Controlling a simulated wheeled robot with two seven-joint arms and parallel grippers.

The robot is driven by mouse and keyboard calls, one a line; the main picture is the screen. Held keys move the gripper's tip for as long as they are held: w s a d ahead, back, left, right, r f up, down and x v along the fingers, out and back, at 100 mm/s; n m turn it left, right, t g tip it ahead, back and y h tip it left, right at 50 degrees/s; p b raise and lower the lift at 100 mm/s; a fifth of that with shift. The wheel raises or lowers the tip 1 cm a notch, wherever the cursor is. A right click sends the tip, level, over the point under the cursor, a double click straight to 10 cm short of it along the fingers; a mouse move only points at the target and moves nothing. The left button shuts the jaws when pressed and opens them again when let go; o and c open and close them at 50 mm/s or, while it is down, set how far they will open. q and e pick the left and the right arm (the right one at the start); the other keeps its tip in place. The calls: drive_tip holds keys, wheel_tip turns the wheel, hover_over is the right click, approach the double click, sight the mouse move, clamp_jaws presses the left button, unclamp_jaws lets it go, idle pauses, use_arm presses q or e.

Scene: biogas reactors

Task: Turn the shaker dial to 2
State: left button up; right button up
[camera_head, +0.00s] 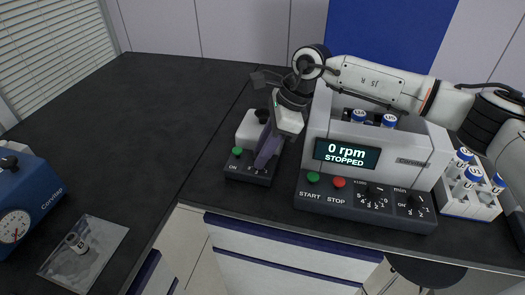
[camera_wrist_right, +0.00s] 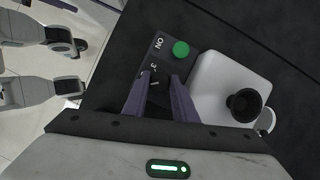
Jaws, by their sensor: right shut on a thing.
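The small shaker (camera_head: 248,133) has a white top with a black cup and a dark front panel with a green ON button (camera_head: 237,151). In the right wrist view the shaker (camera_wrist_right: 228,75) shows its green button (camera_wrist_right: 181,48) and the printed marks 3 and 1 beside my fingers. My right gripper (camera_head: 264,160) reaches down onto the panel from above. Its purple fingers (camera_wrist_right: 162,80) are closed around the dial, which they hide almost wholly. I cannot read which number the dial points to. My left gripper is not in view.
Right of the shaker stands a white centrifuge (camera_head: 405,158) with its display reading 0 rpm STOPPED. A tube rack (camera_head: 468,208) is at the far right. A blue gauge device (camera_head: 32,190) and a metal tray (camera_head: 105,238) with a small vial are at left. The dark bench between is clear.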

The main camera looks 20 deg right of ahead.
drive_tip(key=shift+s+m+t+b, duration=0.1)
drive_tip(key=shift+m+t+b, duration=0.4)
drive_tip(key=shift+m, duration=0.7)
drive_tip(key=m+t+h+b, duration=0.1)
drive_tip(key=m, duration=0.2)
drive_tip(key=shift+b, duration=0.3)
drive_tip(key=shift+a+m+b, duration=0.1)
drive_tip(key=shift+m+b, duration=0.35)
drive_tip(key=shift+m, duration=0.25)
drive_tip(key=shift+r+m+t+h, duration=0.1)
drive_tip(key=shift+m+t+h, duration=0.2)
drive_tip(key=o, duration=0.6)
drive_tip(key=shift+o, duration=0.8)
